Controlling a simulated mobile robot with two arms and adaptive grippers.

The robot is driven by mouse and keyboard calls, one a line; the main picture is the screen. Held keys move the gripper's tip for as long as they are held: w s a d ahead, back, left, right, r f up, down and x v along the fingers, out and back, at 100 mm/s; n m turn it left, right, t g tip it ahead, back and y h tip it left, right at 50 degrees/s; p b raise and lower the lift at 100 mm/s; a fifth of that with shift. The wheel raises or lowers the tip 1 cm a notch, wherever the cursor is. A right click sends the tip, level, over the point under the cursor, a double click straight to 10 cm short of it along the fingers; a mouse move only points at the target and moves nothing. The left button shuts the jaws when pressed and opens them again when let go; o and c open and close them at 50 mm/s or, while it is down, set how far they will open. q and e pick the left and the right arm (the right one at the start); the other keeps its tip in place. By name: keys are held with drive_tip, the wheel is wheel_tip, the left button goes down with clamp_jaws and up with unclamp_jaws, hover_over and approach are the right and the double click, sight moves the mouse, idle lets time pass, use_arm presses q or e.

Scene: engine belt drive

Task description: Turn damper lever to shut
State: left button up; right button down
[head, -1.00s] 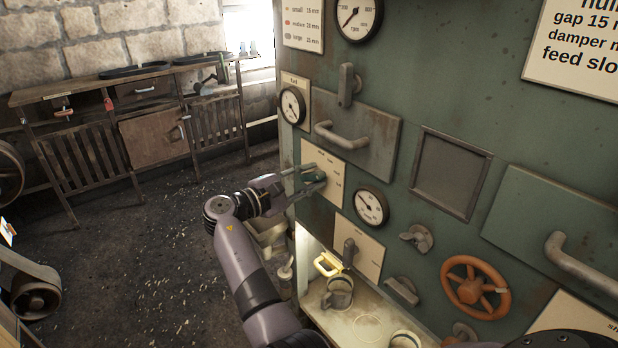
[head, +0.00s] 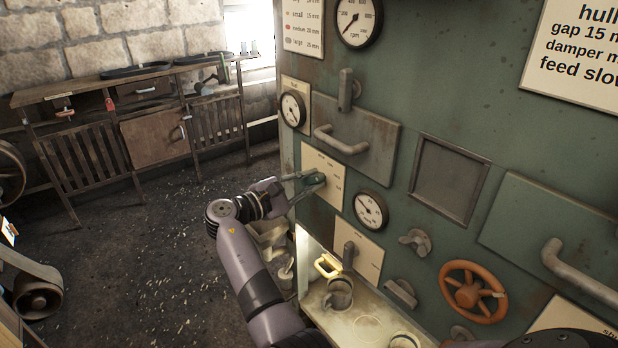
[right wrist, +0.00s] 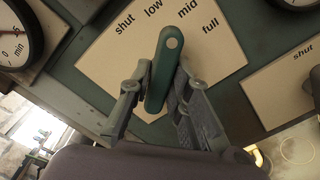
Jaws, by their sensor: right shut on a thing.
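The damper lever (right wrist: 160,75) is a green handle on a cream plate (right wrist: 110,60) marked shut, low, mid and full. In the right wrist view it leans a little right of upright and points roughly toward mid. My right gripper (right wrist: 158,95) is shut on it, with one finger on each side. In the head view the lever (head: 315,180) is small and partly hidden by my right gripper (head: 305,184), in front of its plate (head: 325,165) on the green panel. My left gripper is not in view.
Around the plate are a drawer handle (head: 340,141), a gauge (head: 370,209), another lever (head: 348,255) and an orange handwheel (head: 472,291).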

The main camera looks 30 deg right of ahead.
drive_tip(key=n+p, duration=0.6)
drive_tip(key=shift+s+r, duration=0.1)
drive_tip(key=shift+r, duration=0.05)
drive_tip(key=shift+n+p, duration=0.7)
drive_tip(key=shift+n, duration=0.5)
drive_tip(key=shift+f+n, duration=0.2)
drive_tip(key=shift+n, duration=0.8)
drive_tip(key=c, duration=1.5)
unclamp_jaws()
drive_tip(key=shift+a, duration=0.1)
drive_tip(key=a, duration=0.8)
drive_tip(key=s+a, duration=0.1)
drive_tip(key=a, duration=0.2)
drive_tip(key=shift+a, duration=0.4)
